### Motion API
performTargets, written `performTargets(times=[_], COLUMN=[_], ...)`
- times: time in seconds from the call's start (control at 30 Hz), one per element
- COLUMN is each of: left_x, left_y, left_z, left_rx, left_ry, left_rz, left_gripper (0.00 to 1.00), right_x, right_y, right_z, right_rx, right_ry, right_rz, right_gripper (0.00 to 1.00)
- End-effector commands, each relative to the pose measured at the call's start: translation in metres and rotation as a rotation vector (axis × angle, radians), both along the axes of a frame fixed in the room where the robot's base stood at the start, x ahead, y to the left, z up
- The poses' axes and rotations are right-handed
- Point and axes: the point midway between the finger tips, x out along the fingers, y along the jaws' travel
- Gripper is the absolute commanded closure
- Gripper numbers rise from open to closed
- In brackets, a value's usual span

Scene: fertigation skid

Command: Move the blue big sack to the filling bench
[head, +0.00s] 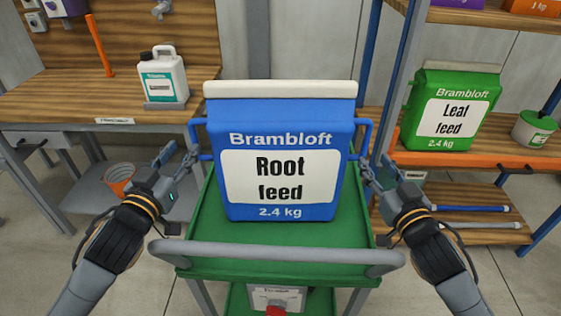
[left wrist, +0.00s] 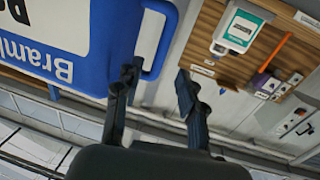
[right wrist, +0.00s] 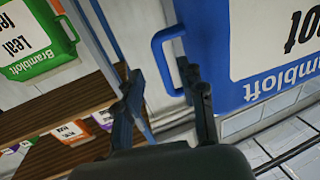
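The blue big sack (head: 280,130), labelled Root feed, stands upright on the green cart top (head: 330,243) in front of me. It has a blue loop handle on each side. My left gripper (head: 178,156) is open beside the sack's left handle (left wrist: 166,42); in the left wrist view the handle's lower end is close to one finger. My right gripper (head: 378,168) is open, and the right handle (right wrist: 160,62) reaches between its fingers in the right wrist view. A wooden bench (head: 60,100) stands at the left; its small label is too small to read.
A white jug (head: 164,76) stands on the bench's right part; the rest of its top is mostly clear. A shelf (head: 520,160) at the right holds a green Leaf feed sack (head: 450,108). The grey cart handle (head: 275,255) is nearest me.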

Motion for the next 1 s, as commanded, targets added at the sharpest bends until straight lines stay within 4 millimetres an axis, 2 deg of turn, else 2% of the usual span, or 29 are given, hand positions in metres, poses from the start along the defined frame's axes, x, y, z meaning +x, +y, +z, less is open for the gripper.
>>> performTargets(times=[0.4,0.57,0.83,0.87,1.0], left_x=[0.056,0.064,0.065,0.065,0.065], left_y=[-0.011,-0.013,-0.013,-0.013,-0.013], left_z=[0.000,0.000,0.000,0.000,0.000], left_rx=[0.000,0.000,0.000,0.000,0.000], left_ry=[-0.001,-0.001,0.000,0.000,0.000], left_rz=[0.000,-0.001,-0.001,-0.001,-0.001], left_gripper=[0.60,0.60,0.60,0.64,0.93], right_x=[0.056,0.065,0.065,0.065,0.065], right_y=[0.011,0.013,0.013,0.013,0.013], right_z=[0.001,0.001,0.000,0.000,0.000], right_rx=[-0.001,0.000,0.000,0.000,0.000], right_ry=[-0.002,-0.001,0.000,0.000,0.000], right_rz=[0.000,0.000,0.000,0.000,0.000], right_gripper=[0.60,0.60,0.60,0.64,0.93])
